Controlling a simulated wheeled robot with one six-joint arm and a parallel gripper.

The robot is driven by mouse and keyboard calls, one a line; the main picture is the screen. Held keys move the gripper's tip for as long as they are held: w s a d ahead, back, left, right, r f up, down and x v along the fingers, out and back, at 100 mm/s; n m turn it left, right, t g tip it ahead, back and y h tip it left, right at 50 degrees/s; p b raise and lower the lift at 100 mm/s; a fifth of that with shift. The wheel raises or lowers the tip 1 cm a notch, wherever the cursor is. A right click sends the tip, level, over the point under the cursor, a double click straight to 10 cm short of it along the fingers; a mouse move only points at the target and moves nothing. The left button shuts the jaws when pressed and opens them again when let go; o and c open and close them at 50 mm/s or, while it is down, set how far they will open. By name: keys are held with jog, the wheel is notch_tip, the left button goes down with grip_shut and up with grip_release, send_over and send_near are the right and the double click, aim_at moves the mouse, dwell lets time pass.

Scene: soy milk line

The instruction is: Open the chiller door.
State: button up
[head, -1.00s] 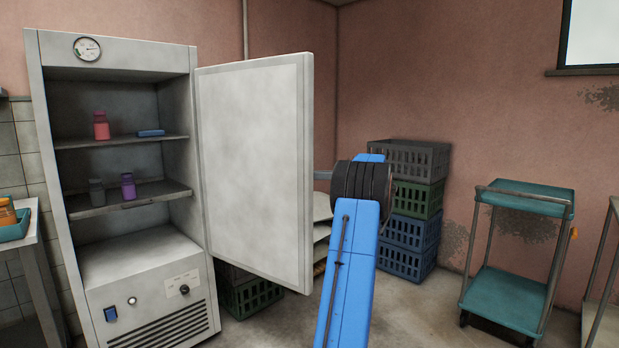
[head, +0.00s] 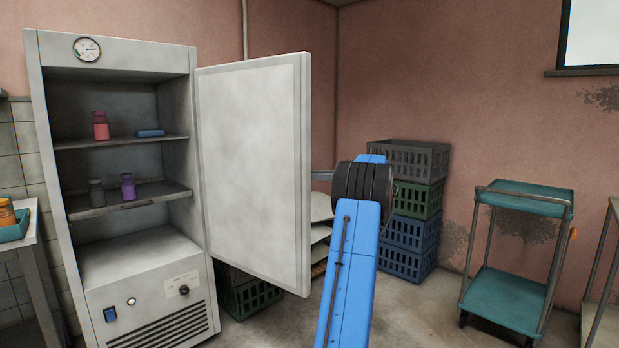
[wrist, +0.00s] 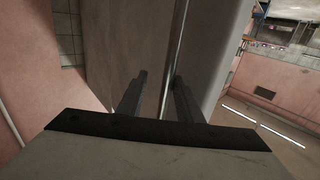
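The chiller (head: 137,270) stands at the left in the head view, with its interior and shelves exposed. Its white door (head: 255,170) is swung wide open to the right, inner face showing. My blue arm reaches behind the door's free edge, and the door hides my gripper there. In the wrist view, the door's outer face (wrist: 125,40) carries a long thin handle bar (wrist: 180,40). My gripper (wrist: 160,78) has its two dark fingers apart. The bar passes between them, close to the right finger, with a gap at the left finger.
Stacked crates (head: 407,235) stand in the corner beyond my arm, and a green crate (head: 250,297) sits below the door. A teal cart (head: 515,300) stands at the right. The floor between the crates and the cart is clear. Bottles stand on the chiller shelves.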

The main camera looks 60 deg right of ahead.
jog(key=v, duration=1.1)
jog(key=shift+s+d, duration=0.1)
